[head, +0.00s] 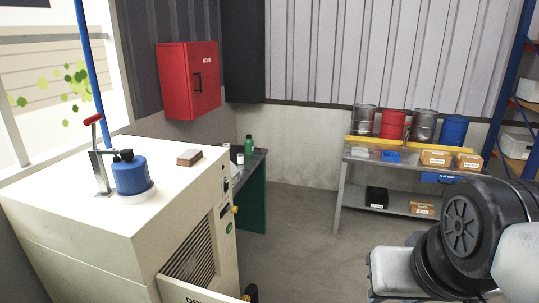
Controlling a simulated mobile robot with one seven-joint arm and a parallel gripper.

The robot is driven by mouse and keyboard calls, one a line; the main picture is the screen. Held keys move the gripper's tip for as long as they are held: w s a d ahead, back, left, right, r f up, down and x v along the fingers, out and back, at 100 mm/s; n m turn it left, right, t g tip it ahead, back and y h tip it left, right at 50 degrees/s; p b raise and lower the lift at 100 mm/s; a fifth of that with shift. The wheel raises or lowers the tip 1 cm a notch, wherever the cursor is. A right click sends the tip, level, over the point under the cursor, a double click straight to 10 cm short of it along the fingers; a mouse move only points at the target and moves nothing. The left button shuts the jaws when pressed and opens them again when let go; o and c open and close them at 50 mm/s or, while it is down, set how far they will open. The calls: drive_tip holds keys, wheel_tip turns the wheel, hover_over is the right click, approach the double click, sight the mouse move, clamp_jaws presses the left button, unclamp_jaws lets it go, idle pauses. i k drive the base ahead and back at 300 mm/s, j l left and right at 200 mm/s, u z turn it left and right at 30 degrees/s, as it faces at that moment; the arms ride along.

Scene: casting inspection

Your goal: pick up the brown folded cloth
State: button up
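A small brown block-shaped item (189,157), which looks like the folded cloth, lies flat on top of the cream machine cabinet (70,225), towards its back right. Its upper face is pinkish brown. Nothing covers it. My gripper is not in view; only dark and light links of my arm show at the lower right, well apart from the cloth.
A blue round canister (131,175) and a red-handled lever stand left of the cloth. A green bottle (248,145) stands on a bench behind. A red cabinet (189,81) hangs on the wall. A shelf table (345,180) holds boxes. The middle floor is clear.

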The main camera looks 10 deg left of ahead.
sight(191, 156)
drive_tip(key=i+l+z, duration=0.1)
drive_tip(key=l, duration=0.15)
drive_tip(key=i+l+u, duration=0.1)
drive_tip(key=i+l, duration=0.8)
drive_tip(key=i+u, duration=0.3)
drive_tip(key=u, duration=0.2)
drive_tip(key=i+u, duration=0.3)
drive_tip(key=u, duration=0.15)
drive_tip(key=i+l+u, duration=0.15)
drive_tip(key=i+u, duration=0.15)
drive_tip(key=u, duration=0.2)
